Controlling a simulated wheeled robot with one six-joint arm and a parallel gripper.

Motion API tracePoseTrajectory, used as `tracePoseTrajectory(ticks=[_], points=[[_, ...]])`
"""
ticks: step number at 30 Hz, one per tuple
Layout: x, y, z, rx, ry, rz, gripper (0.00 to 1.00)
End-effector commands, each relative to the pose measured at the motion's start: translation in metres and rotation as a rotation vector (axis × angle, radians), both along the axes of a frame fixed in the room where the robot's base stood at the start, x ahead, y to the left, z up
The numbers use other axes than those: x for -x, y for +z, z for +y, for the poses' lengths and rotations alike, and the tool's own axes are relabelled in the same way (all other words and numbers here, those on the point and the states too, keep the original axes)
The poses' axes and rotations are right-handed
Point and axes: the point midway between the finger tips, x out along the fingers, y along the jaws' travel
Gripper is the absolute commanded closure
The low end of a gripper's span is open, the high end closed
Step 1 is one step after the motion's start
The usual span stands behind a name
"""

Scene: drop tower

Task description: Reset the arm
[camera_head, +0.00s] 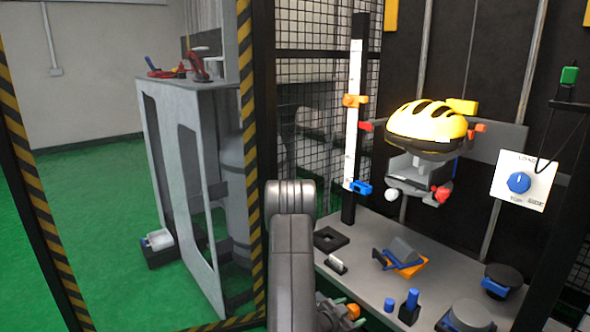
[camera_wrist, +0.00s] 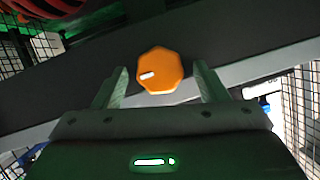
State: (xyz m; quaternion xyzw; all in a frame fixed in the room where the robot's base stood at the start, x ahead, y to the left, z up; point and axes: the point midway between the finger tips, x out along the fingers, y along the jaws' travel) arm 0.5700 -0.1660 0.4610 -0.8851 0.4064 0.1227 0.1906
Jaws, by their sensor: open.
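My gripper (camera_wrist: 162,82) shows in the wrist view with its two fingers spread apart and nothing held between them. An orange faceted knob (camera_wrist: 161,70) with a white mark appears between the fingertips in the picture, on a dark surface. I cannot tell how far the fingertips are from it. In the head view my arm (camera_head: 291,250) rises in the bottom middle, bent at the top.
A yellow helmet (camera_head: 428,127) sits on a carriage over a grey table (camera_head: 365,262) with several small parts. A white panel with a blue dial (camera_head: 519,182) is at right. A striped post (camera_head: 249,150) and grey cabinet (camera_head: 190,180) stand left. Green floor (camera_head: 90,200) is open.

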Motion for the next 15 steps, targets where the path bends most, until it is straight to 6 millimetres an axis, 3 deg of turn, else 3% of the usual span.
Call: tracePoseTrajectory(ticks=[15], points=[[-0.0019,0.0018,0.0017,0.126,0.001,0.161,0.33]])
